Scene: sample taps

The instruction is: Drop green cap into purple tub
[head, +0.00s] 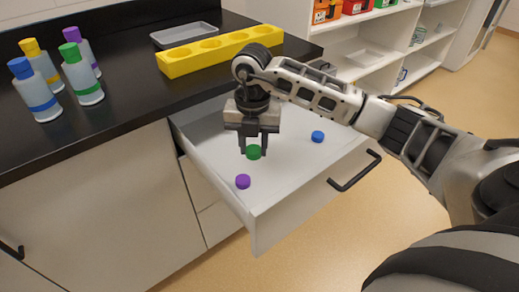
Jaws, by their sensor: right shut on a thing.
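A green cap (253,152) is between the fingertips of my right gripper (257,146), low over the open white drawer (290,170). The gripper points down and is shut on the cap. I cannot tell whether the cap touches the drawer floor. A purple cap (243,181) lies in the drawer nearer the front left, and a blue cap (317,136) lies to the right. I see no tub that is clearly purple. My left gripper is not in view.
Several bottles with coloured caps, one a green-capped bottle (82,76), stand on the black counter (120,105) at the left. A yellow rack (215,52) with round holes and a grey tray (185,35) lie behind. White shelves (370,45) with coloured bins stand at the back right.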

